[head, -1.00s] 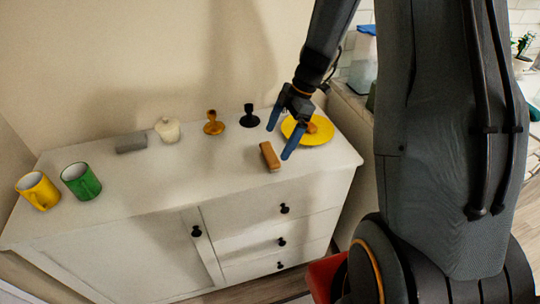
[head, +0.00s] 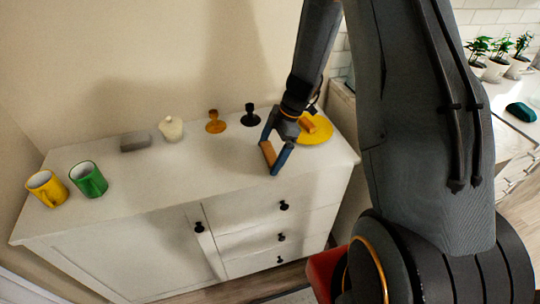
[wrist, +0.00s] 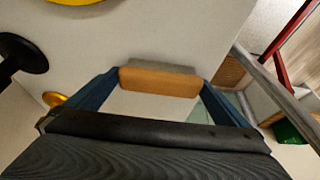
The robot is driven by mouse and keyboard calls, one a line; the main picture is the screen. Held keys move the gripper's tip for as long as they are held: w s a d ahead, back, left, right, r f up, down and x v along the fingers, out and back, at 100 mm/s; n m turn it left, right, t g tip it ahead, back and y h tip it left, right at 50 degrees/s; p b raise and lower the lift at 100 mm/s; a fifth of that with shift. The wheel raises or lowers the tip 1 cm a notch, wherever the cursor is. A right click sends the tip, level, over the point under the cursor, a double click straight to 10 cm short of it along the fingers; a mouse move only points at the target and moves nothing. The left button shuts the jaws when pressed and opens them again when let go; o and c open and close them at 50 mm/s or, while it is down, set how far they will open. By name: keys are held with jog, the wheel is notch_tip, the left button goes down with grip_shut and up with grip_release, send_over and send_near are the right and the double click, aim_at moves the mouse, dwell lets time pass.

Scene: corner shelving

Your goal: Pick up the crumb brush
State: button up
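The crumb brush (head: 267,152), a small block with a tan wooden face, lies near the front edge of the white cabinet top (head: 215,172). In the wrist view the brush (wrist: 160,82) shows its tan face and a grey strip along its far side. My gripper (head: 271,156) is low over the cabinet with its blue fingers spread wide. In the wrist view the fingertips (wrist: 160,76) line up with the brush's two ends. I cannot tell whether they touch it. The right finger hides part of the brush in the head view.
A yellow plate (head: 326,130) with a brown item (head: 308,126) is close behind my gripper. A black knobbed object (head: 250,118), an amber one (head: 215,124), a white lidded pot (head: 171,129) and a grey block (head: 135,142) stand along the back. Yellow (head: 46,190) and green (head: 88,180) mugs stand left.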

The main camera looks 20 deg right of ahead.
aim_at(270, 152)
jog(key=c, duration=0.8)
jog(key=shift+r, duration=0.15)
notch_tip(270, 152, up, 10)
jog(key=b, duration=0.3)
